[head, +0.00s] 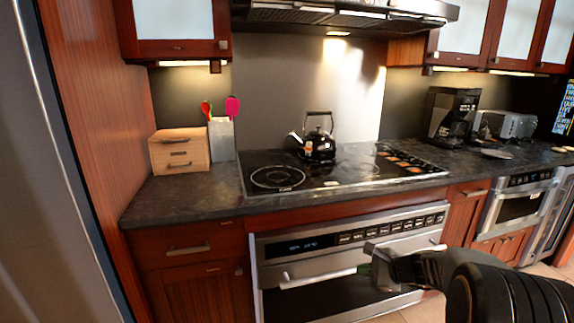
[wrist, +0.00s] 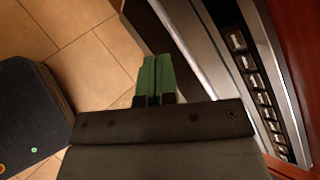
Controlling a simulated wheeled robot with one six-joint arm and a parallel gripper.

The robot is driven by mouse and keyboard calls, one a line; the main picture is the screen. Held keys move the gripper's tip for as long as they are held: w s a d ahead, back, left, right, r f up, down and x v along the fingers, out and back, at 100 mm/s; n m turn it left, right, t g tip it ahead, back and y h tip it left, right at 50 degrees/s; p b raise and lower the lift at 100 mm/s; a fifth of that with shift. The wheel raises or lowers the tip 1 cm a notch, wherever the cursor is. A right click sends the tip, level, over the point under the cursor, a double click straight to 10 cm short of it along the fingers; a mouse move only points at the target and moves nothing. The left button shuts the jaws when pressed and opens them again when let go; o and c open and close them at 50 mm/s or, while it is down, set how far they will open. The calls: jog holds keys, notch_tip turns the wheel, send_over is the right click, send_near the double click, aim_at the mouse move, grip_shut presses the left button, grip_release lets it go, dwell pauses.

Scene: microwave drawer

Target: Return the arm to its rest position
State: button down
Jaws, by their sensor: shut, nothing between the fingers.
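My gripper (head: 374,262) shows at the lower right of the head view, in front of the oven (head: 340,285) below the cooktop. In the wrist view the two green fingers of my gripper (wrist: 156,75) are together with nothing between them. The oven's front and its row of buttons (wrist: 255,80) run along the right side of the wrist view. My arm enters from the bottom right of the head view and hides part of the oven door. I cannot tell whether the gripper touches the oven handle (head: 318,279).
A black kettle (head: 319,146) stands on the cooktop (head: 340,172). A wooden box (head: 179,151) and a utensil holder (head: 221,140) sit on the counter at left. A coffee maker (head: 452,115) and toaster (head: 508,125) stand at right. Tiled floor (wrist: 85,65) is open beside the oven.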

jog(key=s+a+r+n+g+h+p, duration=0.2)
jog(key=s+r+n+h+p, duration=0.2)
jog(key=s+r+n+p, duration=0.3)
jog(key=s+a+r+n+g+h+p, duration=0.2)
jog(key=s+r+n+p, duration=0.5)
jog(key=s+r+n, duration=0.4)
jog(key=s+a+r+h, duration=0.1)
jog(key=s+h, duration=0.1)
jog(key=s, duration=0.2)
jog(key=shift+a+r+n, duration=0.2)
jog(key=shift+a+n, duration=0.05)
jog(key=shift+n, duration=0.15)
